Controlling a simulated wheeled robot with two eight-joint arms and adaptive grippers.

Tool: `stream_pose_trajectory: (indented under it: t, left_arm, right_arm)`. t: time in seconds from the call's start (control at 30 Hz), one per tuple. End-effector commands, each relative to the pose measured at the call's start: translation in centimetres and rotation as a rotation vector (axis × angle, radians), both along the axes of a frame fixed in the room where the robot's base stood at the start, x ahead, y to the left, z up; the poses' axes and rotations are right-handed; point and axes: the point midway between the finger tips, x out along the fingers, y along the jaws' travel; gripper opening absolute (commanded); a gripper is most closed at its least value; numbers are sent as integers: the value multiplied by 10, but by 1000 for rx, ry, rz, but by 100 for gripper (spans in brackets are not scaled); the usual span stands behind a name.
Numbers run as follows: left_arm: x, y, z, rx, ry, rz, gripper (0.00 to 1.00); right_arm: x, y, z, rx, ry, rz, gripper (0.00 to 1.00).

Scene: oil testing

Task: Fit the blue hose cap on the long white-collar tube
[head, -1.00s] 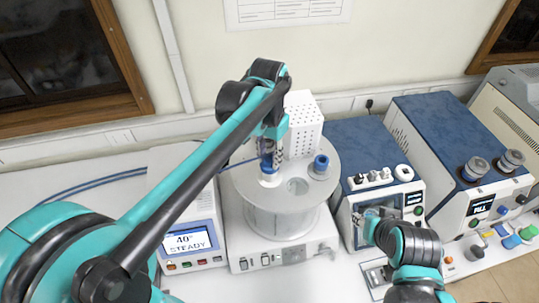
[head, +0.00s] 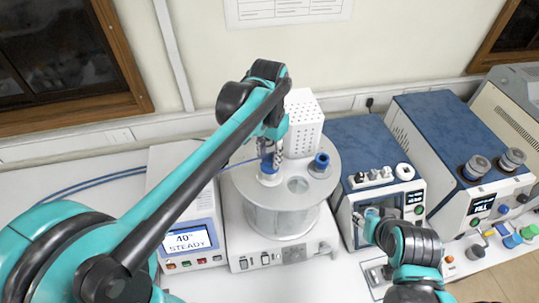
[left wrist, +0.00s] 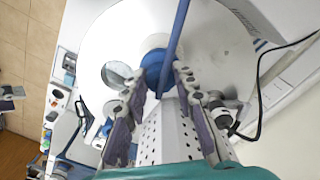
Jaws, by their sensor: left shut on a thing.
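The blue hose cap (head: 270,165) is at the left of the round bath lid, right over a white collar (head: 268,180). It also shows in the left wrist view (left wrist: 154,66), with its blue hose (left wrist: 176,35) running across it. My left gripper (head: 270,150) is shut on the cap from above; its two fingers (left wrist: 157,108) stand on either side in the wrist view. The cap hides the tube's top, so I cannot tell how deeply it is seated. My right gripper (head: 371,218) is at the front of the blue-topped machine; its fingers are unclear.
The round bath lid (head: 250,185) has an open hole (head: 298,185) and another blue-topped piece (head: 319,165) at the right. A perforated white box (head: 303,118) stands behind. A display unit (head: 190,240) is at left, and machines stand close on the right.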

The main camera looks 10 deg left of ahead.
Motion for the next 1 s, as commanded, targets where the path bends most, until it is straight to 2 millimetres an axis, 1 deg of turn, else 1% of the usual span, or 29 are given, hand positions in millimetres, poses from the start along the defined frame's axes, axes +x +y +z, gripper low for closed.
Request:
stream_pose_trajectory:
  t: [0.13,0.17,0.2,0.57,1.0]
  left_arm:
    - [0,0,-4,0,0,0,3]
    - [0,0,-3,0,0,0,32]
    - [0,0,-3,0,0,0,36]
    - [0,0,0,0,0,0,36]
    - [0,0,35,0,0,0,36]
  right_arm:
    - [0,0,-3,0,0,0,40]
    - [0,0,-2,0,0,0,40]
    - [0,0,-2,0,0,0,40]
    - [0,0,0,0,0,0,40]
    - [0,0,27,0,0,0,40]
